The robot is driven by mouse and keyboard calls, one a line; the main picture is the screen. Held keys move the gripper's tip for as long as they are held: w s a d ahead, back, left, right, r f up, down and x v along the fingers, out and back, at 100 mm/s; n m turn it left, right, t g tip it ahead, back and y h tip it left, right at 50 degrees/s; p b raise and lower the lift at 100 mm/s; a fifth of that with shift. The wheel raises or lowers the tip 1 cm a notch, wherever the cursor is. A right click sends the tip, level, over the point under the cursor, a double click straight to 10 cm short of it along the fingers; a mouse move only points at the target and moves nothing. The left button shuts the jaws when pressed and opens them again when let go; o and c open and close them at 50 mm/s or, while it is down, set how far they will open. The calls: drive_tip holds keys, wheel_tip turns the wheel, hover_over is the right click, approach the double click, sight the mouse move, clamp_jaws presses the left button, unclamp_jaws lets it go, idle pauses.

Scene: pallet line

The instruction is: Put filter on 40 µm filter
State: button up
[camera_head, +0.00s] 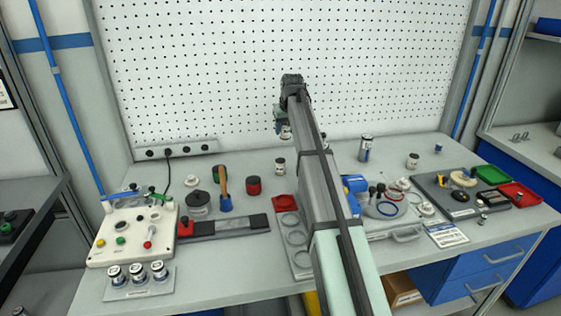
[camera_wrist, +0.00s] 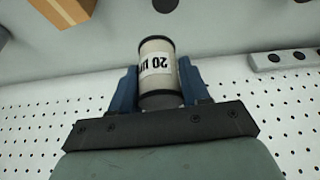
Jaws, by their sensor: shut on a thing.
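My gripper (camera_wrist: 157,82) is shut on a filter (camera_wrist: 156,50), a beige cylinder with dark end rims. Its white label appears upside down in the wrist view, with "20" readable. In the head view my gripper (camera_head: 284,132) is raised above the back of the bench, and the held filter is small and partly hidden there. Similar small canisters stand on the bench: one below my gripper (camera_head: 280,165), one at the back centre (camera_head: 365,150) and one further right (camera_head: 412,161). Their labels are too small to read, so I cannot tell which is the 40 µm filter.
A control box (camera_head: 133,232) stands at the left, with a rack of jars (camera_head: 138,289) before it. A red cup (camera_head: 253,186) and a wooden-handled tool (camera_head: 223,187) stand left of my arm. Green (camera_head: 491,174) and red (camera_head: 519,196) trays lie right. A pegboard (camera_head: 390,70) rises behind.

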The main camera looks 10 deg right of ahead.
sight(280, 159)
drive_tip(key=shift+s+a, duration=0.1)
drive_tip(key=shift+a, duration=0.8)
drive_tip(key=shift+f, duration=4.9)
drive_tip(key=shift+f, duration=0.15)
drive_tip(key=o, duration=1)
drive_tip(key=v, duration=1.2)
drive_tip(key=shift+a, duration=0.1)
